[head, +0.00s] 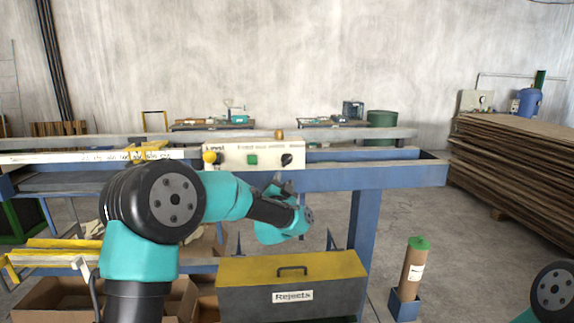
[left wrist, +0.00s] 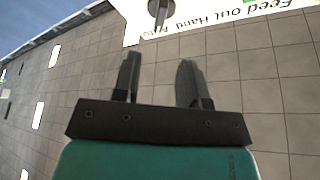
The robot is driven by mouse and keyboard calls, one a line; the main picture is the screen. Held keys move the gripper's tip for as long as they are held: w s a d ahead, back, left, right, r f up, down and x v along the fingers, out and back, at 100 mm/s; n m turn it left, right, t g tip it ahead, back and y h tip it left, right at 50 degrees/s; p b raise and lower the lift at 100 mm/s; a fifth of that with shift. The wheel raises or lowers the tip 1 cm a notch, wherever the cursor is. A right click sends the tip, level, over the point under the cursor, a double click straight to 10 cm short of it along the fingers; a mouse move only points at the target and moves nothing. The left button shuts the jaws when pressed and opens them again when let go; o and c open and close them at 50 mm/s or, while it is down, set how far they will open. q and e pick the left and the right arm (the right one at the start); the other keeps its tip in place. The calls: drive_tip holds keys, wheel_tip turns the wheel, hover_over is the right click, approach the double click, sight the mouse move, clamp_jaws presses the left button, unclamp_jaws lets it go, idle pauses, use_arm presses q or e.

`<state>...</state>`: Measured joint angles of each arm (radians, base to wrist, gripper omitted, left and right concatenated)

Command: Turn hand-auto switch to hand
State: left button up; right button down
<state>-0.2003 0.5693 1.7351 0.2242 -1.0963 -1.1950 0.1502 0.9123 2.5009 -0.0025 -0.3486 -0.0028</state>
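The white control panel (head: 230,152) sits on the blue machine frame, with a yellow button (head: 210,157), a green button (head: 252,160) and a black rotary switch (head: 287,159) at its right end. The left wrist view shows the panel upside down at the top, with "Feed out" and "Hand Auto" lettering and the switch knob (left wrist: 157,8) partly cut off by the edge. My left gripper (head: 282,181) is just below the panel's right end. Its two fingers (left wrist: 158,62) are apart and empty, short of the knob. My right gripper is out of view.
A grey and yellow "Rejects" box (head: 335,294) stands below my left arm. The blue beam (head: 390,176) runs across under the panel. A brown roll (head: 411,275) stands at right, and stacked boards (head: 515,175) are beyond it.

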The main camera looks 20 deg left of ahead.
sight(287, 161)
use_arm(q)
drive_tip(key=x, duration=1)
drive_tip(key=shift+s, duration=0.1)
drive_tip(key=shift+c, duration=0.2)
clamp_jaws()
